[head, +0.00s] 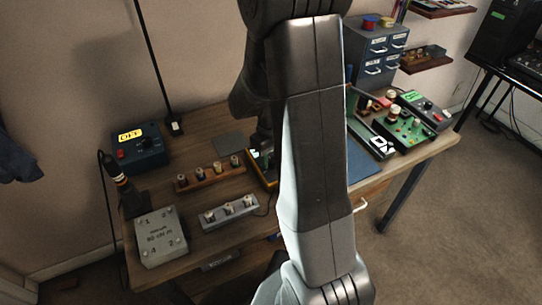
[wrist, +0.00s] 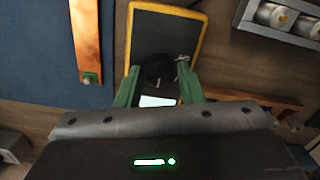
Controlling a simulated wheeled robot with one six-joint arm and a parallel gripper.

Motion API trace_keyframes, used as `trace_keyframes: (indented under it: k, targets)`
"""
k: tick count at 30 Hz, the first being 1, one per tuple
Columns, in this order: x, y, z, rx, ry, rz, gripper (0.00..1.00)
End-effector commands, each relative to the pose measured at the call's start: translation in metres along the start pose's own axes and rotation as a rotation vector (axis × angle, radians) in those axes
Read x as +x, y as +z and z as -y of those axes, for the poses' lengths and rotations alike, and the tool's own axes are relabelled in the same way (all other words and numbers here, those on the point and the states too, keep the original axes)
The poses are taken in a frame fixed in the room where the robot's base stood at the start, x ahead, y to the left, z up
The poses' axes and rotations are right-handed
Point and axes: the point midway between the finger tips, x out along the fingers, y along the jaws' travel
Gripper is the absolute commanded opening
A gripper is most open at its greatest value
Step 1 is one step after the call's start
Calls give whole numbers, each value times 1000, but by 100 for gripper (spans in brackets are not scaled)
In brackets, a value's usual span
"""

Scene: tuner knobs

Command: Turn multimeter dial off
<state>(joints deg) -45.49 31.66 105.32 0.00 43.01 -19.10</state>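The multimeter (wrist: 180,22) has a dark face and a yellow-orange rim, and lies below my gripper in the wrist view. Its round black dial (wrist: 158,70) is near the middle, with a small pale mark on its lower part. A lit white display (wrist: 158,101) shows just below the dial. My gripper (wrist: 156,75) is open, with one green finger on each side of the dial. I cannot tell whether the fingertips touch it or hover above. In the head view my arm hides most of the multimeter; only a yellow edge (head: 262,171) shows.
A grey box with pale knobs (head: 229,210) and a brown strip with several knobs (head: 210,174) stand left of the multimeter. A blue mat (head: 365,160) lies right of my arm. A blue box (head: 140,151) and a green board (head: 405,128) are farther off.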

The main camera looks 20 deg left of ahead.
Motion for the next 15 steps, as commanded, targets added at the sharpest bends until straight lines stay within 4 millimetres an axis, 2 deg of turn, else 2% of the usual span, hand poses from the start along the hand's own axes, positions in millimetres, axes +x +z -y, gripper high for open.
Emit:
trace_keyframes:
  k: [1,4,15]
  targets:
    - [0,0,0,0,0,0,24]
    - [0,0,0,0,0,0,5]
    - [0,0,0,-54,0,0,5]
